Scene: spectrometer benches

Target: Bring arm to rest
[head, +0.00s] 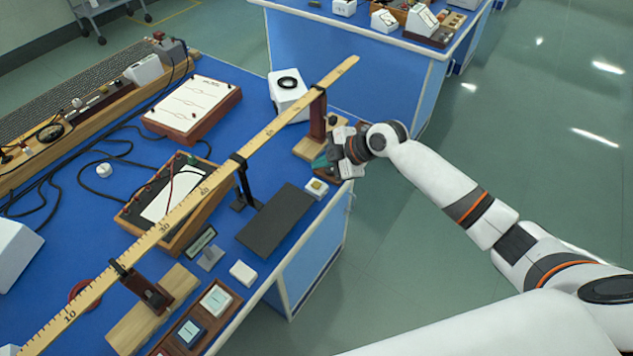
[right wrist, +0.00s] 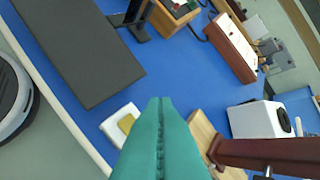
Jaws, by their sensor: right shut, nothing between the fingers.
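My right arm reaches in from the right in the head view. Its gripper (head: 324,160) is over the blue bench's right edge, beside the wooden stand (head: 317,115) that carries the far end of the long ruler. In the right wrist view the teal fingers (right wrist: 160,108) are pressed together with nothing between them. They point over the blue bench top, near a small white block with a yellow top (right wrist: 124,122). The dark red post of the stand (right wrist: 265,155) is close to the right of the fingers. My left gripper is not in view.
The long wooden ruler (head: 205,190) runs above the bench on stands. A dark grey plate (head: 275,220) lies near the bench edge. A white box with a black ring (head: 288,95) stands behind the stand. Open green floor (head: 440,250) lies to the right.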

